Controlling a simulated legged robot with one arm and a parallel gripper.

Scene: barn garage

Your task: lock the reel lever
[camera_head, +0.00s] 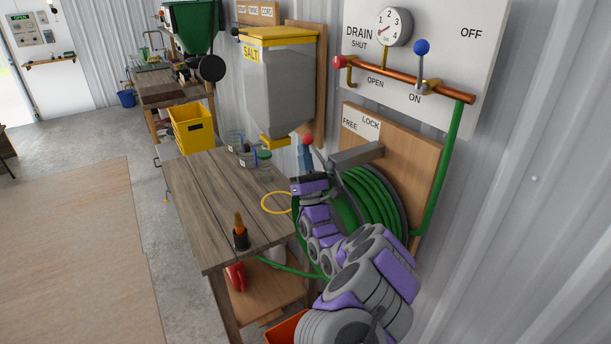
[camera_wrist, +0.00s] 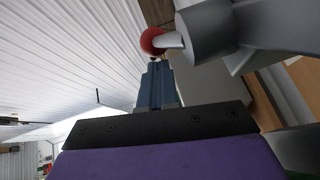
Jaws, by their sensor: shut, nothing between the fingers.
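The reel lever has a red ball knob (camera_head: 307,139), left of and below the FREE/LOCK label (camera_head: 361,126). In the wrist view the red knob (camera_wrist: 152,41) sits on a short silver shaft (camera_wrist: 170,41) that comes from a grey hub (camera_wrist: 203,34). My gripper (camera_head: 304,151) has its blue fingers together just below the knob. In the wrist view the shut fingers (camera_wrist: 154,68) point at the knob's underside, with nothing held. I cannot tell whether they touch it. The hose reel (camera_head: 372,200) with green hose is partly hidden behind my arm.
A wooden workbench (camera_head: 205,208) stands left of the reel, with jars, a yellow ring (camera_head: 277,202) and a dark pot (camera_head: 241,236) on it. A salt bin (camera_head: 279,85) hangs above. A copper pipe (camera_head: 400,76) with valve handles runs above the reel.

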